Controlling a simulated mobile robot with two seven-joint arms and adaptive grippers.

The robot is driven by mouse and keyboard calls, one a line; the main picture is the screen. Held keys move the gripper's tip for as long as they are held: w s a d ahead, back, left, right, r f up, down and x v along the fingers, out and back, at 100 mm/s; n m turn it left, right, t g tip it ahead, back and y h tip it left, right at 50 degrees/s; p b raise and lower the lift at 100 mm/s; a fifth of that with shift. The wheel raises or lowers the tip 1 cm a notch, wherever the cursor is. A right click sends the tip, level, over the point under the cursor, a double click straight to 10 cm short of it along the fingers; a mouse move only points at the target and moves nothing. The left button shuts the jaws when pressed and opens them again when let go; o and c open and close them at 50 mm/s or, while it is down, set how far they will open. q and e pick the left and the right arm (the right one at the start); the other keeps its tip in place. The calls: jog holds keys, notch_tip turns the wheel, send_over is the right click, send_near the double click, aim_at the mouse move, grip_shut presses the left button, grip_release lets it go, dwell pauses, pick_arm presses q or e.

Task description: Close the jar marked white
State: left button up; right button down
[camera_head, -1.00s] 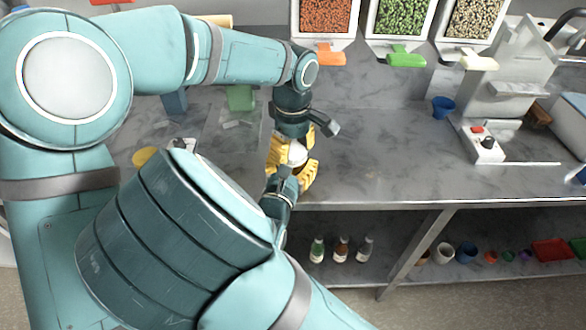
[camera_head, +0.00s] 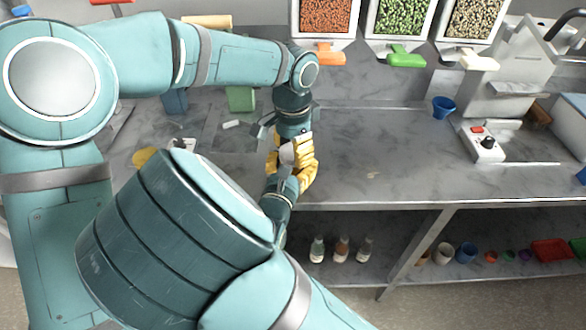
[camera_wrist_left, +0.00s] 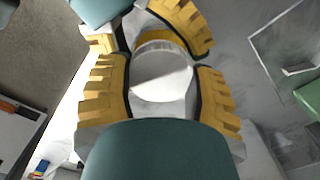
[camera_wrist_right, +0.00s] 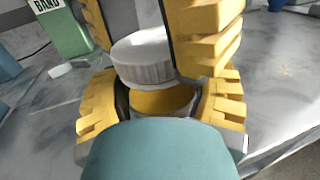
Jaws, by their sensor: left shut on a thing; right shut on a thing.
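My left gripper (camera_head: 299,137) comes down from above and is shut on a white ribbed lid (camera_wrist_right: 143,56). The lid also shows between its yellow fingers in the left wrist view (camera_wrist_left: 160,72). My right gripper (camera_wrist_right: 160,108) reaches up from the front and is shut on a jar (camera_wrist_right: 163,101), which has a round open mouth and yellow inside. In the right wrist view the lid sits above the jar mouth, slightly offset and tilted, with a gap at the near side. The fingers and palm hide most of the jar. No marking on it is readable.
A green container (camera_head: 240,99) stands behind the grippers and a yellow round thing (camera_head: 143,157) lies at left. A blue cup (camera_head: 443,107) and a control box (camera_head: 483,145) stand right. The counter right of the grippers is mostly clear. Small bottles (camera_head: 341,249) stand on the shelf below.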

pick_arm(q)
jog(key=m, duration=0.4)
jog(key=o, duration=1.3)
jog(key=shift+c, duration=0.2)
jog(key=shift+r, duration=2.25)
jog(key=shift+o, duration=0.2)
